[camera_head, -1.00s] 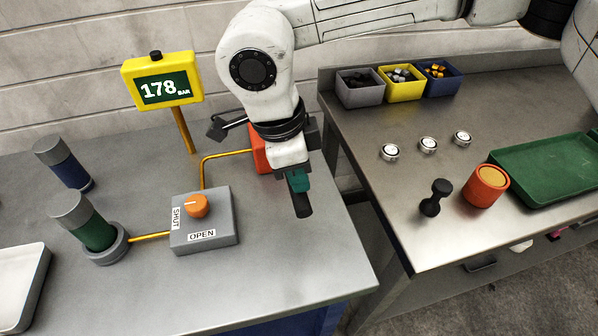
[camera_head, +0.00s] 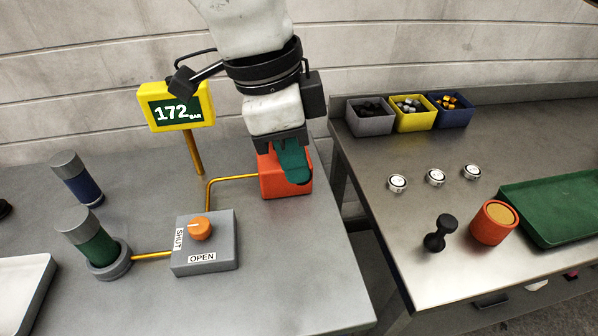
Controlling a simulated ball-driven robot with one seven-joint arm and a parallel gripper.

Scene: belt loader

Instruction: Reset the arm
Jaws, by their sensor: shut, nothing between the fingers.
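My gripper (camera_head: 294,170) hangs from my arm at the upper middle of the head view. Its teal fingers are shut with nothing between them. They show in front of the red-orange block (camera_head: 285,188) at the end of the yellow pipe; I cannot tell whether they touch it. The grey valve box (camera_head: 208,257) with an orange knob (camera_head: 201,228) stands to the lower left, apart from the gripper. The yellow gauge (camera_head: 181,107) on its post reads 172 BAR, and my wrist partly overlaps its upper edge.
Green (camera_head: 97,247) and blue (camera_head: 79,184) cylinders stand at the left, near a white tray (camera_head: 24,280). The right bench holds three bins, several small silver discs, a black knobbed piece (camera_head: 438,235), an orange cup (camera_head: 493,224) and a green tray (camera_head: 560,207). The left bench's front right is clear.

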